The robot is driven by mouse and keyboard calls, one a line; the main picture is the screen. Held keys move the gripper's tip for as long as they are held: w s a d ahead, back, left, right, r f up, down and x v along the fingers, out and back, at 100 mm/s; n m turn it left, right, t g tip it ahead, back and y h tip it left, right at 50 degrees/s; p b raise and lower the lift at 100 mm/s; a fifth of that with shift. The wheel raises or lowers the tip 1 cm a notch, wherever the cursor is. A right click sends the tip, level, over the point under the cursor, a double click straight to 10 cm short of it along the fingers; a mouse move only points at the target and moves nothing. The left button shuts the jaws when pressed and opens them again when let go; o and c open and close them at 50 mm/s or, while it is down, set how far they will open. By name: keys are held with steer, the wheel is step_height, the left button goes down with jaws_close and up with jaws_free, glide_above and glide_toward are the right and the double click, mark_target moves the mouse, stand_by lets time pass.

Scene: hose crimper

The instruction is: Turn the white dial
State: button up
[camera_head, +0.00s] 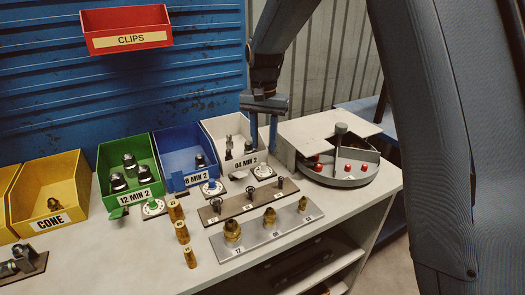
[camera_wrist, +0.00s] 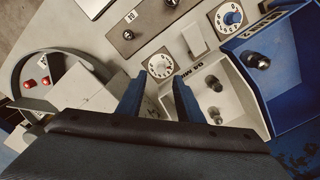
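The white dial (camera_head: 262,171) is a small round scale with a pale knob on a dark plate, in front of the white bin labelled 04 MIN 2 (camera_head: 262,157). In the wrist view the white dial (camera_wrist: 160,66) lies just beyond the fingertips, about in line with the gap between them. My gripper (camera_head: 263,147) points down above and behind the dial, beside the white bin. Its two blue fingers (camera_wrist: 157,92) are apart with nothing between them. No contact with the dial shows.
A white block (camera_wrist: 195,40) stands beside the dial, toward the blue dial (camera_head: 212,187). A plate with dark fittings (camera_head: 243,204) lies in front. A grey round tray with red pieces (camera_head: 340,180) and a light box (camera_head: 318,130) stand right. Blue (camera_head: 180,150) and green (camera_head: 128,165) bins stand left.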

mark_target(263, 164)
steer(key=shift+w+f, duration=0.1)
steer(key=shift+w, duration=0.25)
steer(key=shift+a+f, duration=0.15)
steer(key=shift+f, duration=0.1)
steer(key=shift+f+p, duration=1.05)
steer(key=shift+f, duration=2.5)
jaws_close()
